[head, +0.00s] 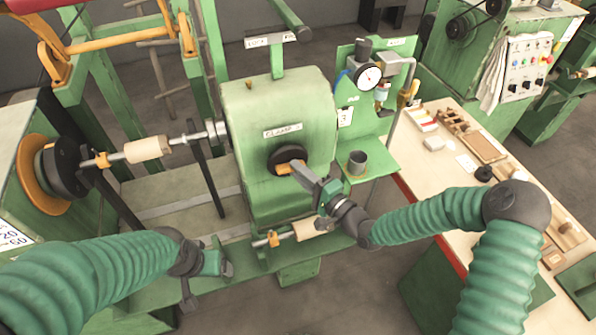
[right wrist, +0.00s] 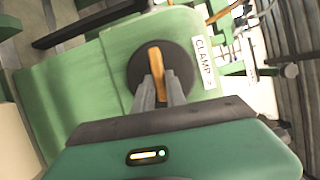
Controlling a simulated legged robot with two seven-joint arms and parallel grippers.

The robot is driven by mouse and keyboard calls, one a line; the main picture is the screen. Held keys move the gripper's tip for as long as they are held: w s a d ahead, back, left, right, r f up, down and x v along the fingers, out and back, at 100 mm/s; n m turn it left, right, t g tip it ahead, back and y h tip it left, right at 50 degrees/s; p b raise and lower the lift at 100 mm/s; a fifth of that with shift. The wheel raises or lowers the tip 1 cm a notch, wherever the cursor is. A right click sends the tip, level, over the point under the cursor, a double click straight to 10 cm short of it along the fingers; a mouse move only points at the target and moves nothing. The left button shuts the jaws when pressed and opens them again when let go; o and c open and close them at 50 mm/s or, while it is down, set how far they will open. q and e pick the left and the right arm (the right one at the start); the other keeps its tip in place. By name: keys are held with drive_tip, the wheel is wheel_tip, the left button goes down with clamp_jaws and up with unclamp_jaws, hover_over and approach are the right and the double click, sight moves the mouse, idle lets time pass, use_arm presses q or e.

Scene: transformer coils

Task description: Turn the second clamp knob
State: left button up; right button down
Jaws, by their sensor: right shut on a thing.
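The clamp knob is a black round disc (head: 281,155) with an orange bar handle (head: 284,168) across it, on the front of a green machine housing (head: 262,110). A label reading "CLAMP" (head: 283,131) sits above it. My right gripper (head: 296,167) is at the knob. In the right wrist view its fingers (right wrist: 161,90) are shut on the orange handle (right wrist: 155,57), which stands along the fingers in front of the black disc (right wrist: 176,60). The fingers partly hide the handle. My left gripper (head: 222,264) hangs low at the lower left, away from the knob; its finger gap is unclear.
A pressure gauge (head: 368,76) and a grey cup (head: 357,162) are on the green panel at right. A shaft with a wooden roller (head: 147,149) runs left of the housing. Another wooden roller (head: 305,229) lies below. A cream bench (head: 440,155) with small parts stands right.

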drive_tip(key=shift+s+a+f+m+t+h+b, duration=0.15)
drive_tip(key=shift+f+m+t+h+b, duration=0.25)
drive_tip(key=shift+m+t+b, duration=1.5)
drive_tip(key=shift+a+f+m+t+h+b, duration=0.25)
drive_tip(key=shift+m+b, duration=0.85)
drive_tip(key=shift+m, duration=2.15)
drive_tip(key=shift+s+a+f+m+t+h+b, duration=0.1)
drive_tip(key=shift+f+m+t+h+b, duration=0.5)
drive_tip(key=shift+m+b, duration=1.45)
drive_tip(key=shift+r+m+t+p, duration=0.15)
drive_tip(key=shift+m+t+p, duration=0.1)
drive_tip(key=shift+m+p, duration=0.35)
drive_tip(key=c, duration=1.4)
unclamp_jaws()
drive_tip(key=shift+w+r, duration=0.1)
drive_tip(key=shift+r, duration=0.05)
drive_tip(key=shift+o, duration=0.2)
